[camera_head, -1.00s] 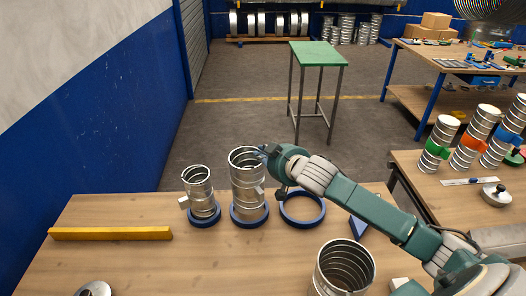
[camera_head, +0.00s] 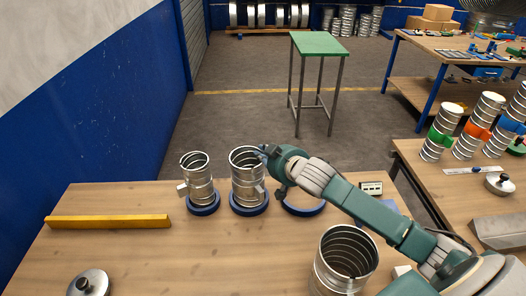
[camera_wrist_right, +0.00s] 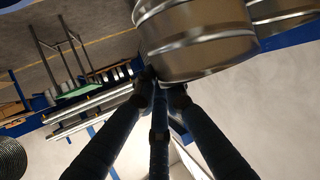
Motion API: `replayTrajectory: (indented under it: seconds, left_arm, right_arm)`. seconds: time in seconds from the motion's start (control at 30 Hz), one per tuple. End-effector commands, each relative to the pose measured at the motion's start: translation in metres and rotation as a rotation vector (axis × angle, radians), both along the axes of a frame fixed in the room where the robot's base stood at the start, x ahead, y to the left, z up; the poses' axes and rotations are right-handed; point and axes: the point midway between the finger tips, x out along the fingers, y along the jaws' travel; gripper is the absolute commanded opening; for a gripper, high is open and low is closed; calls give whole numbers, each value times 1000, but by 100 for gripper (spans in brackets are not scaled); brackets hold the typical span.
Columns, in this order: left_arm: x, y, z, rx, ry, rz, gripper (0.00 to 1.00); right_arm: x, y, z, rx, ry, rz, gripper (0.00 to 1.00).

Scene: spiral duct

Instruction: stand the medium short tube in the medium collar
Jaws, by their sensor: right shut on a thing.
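The medium short tube (camera_head: 247,182) is a ribbed silver metal cylinder, roughly upright. It stands over the blue medium collar (camera_head: 250,208), and its lower end appears to be inside the ring; I cannot tell if it is fully seated. My right gripper (camera_head: 265,153) is shut on the tube's upper rim, at its right side. In the right wrist view the tube (camera_wrist_right: 200,45) fills the top middle, with the fingers (camera_wrist_right: 158,88) at its edge. My left gripper is not in view.
A smaller tube (camera_head: 197,172) stands in a blue collar (camera_head: 203,204) to the left. A larger blue collar (camera_head: 304,209) lies right, partly behind my arm. A wide tube (camera_head: 345,262) stands at the front. A yellow bar (camera_head: 108,221) lies left. The table's front middle is clear.

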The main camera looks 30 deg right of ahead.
Motion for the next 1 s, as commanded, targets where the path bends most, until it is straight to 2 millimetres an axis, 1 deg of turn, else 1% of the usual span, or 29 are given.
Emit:
replayTrajectory:
  seconds: [0.4, 0.43, 0.5, 0.53, 0.87, 0.97, 1.0]
  left_arm:
    - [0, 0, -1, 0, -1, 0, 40]
    - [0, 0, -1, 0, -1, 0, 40]
    - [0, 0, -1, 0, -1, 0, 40]
    - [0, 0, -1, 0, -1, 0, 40]
    - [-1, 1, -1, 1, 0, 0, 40]
    - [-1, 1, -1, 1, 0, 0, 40]
    - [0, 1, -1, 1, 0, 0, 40]
  right_arm:
    - [1, 0, 0, 1, -4, 0, 0]
    - [1, 0, 0, 1, -4, 0, 16]
    - [0, 0, -1, 1, -3, 0, 29]
    - [0, 0, -1, 1, -3, 0, 32]
    - [-3, 0, -2, 0, 2, 0, 32]
    - [-12, 0, 2, -1, 2, 0, 32]
    - [-18, 0, 4, -1, 2, 0, 32]
